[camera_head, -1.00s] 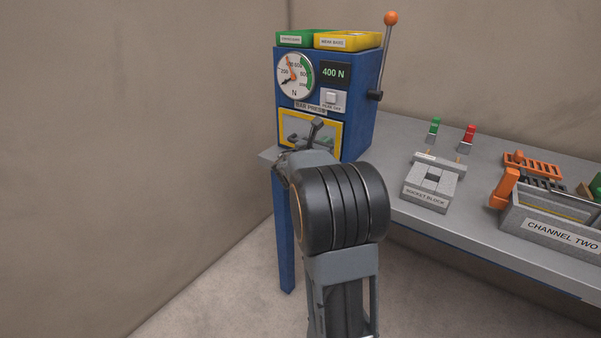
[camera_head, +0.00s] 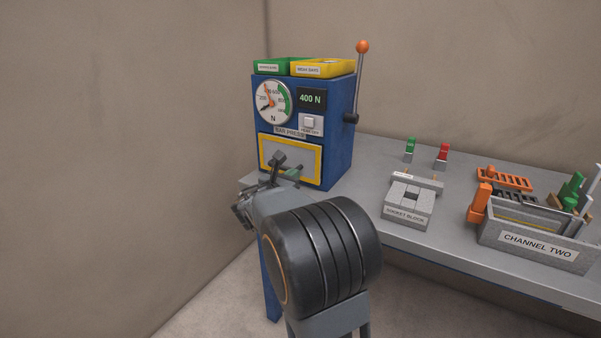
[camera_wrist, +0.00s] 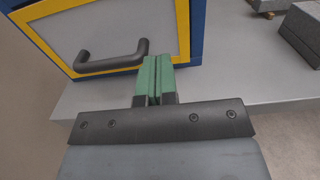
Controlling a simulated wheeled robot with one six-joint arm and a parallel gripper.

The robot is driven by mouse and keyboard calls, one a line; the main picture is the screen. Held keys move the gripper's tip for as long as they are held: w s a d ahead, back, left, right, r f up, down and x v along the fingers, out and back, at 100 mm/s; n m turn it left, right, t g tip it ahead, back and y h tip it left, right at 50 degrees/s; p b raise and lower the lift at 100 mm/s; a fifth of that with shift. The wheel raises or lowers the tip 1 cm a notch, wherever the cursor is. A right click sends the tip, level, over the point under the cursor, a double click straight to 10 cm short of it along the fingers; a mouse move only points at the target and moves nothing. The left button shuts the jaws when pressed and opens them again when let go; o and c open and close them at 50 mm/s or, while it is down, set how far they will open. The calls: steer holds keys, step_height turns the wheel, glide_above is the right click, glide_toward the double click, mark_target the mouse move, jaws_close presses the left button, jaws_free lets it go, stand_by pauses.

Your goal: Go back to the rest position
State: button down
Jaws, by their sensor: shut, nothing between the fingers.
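My gripper (camera_head: 294,173) is in front of the lower part of the blue bar press, largely hidden behind my own arm. In the wrist view its green fingertips (camera_wrist: 154,78) are shut together with nothing between them. The yellow-framed grey door (camera_head: 308,157) of the press appears closed. Its dark handle (camera_wrist: 112,58) is just left of the fingertips in the wrist view, and the fingers are not around it.
The blue bar press (camera_head: 330,115) stands at the bench's left end, with an orange-knobbed lever (camera_head: 361,80) at its right. The socket block (camera_head: 408,208) and Channel Two box (camera_head: 535,247) are farther right. Open floor lies left of the bench.

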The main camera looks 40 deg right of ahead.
steer(key=v, duration=0.7)
steer(key=shift+p, duration=0.3)
steer(key=s+a+f+m+g+y+p, duration=0.45)
steer(key=s+f+m+y, duration=0.35)
steer(key=m, duration=0.5)
steer(key=s+a+r+m+t+y+p, duration=0.1)
steer(key=s+a+r+m+y+p, duration=0.2)
steer(key=a+r+p, duration=0.4)
steer(key=s+a+r+m+t+y+p, duration=0.1)
steer(key=s+a+r+m+y+p, duration=0.3)
steer(key=a+r+p, duration=0.4)
steer(key=shift+s+a+r+m+y, duration=0.25)
steer(key=shift+a+r+m+y, duration=0.2)
steer(key=shift+r+m+y, duration=0.4)
steer(key=shift+f, duration=0.15)
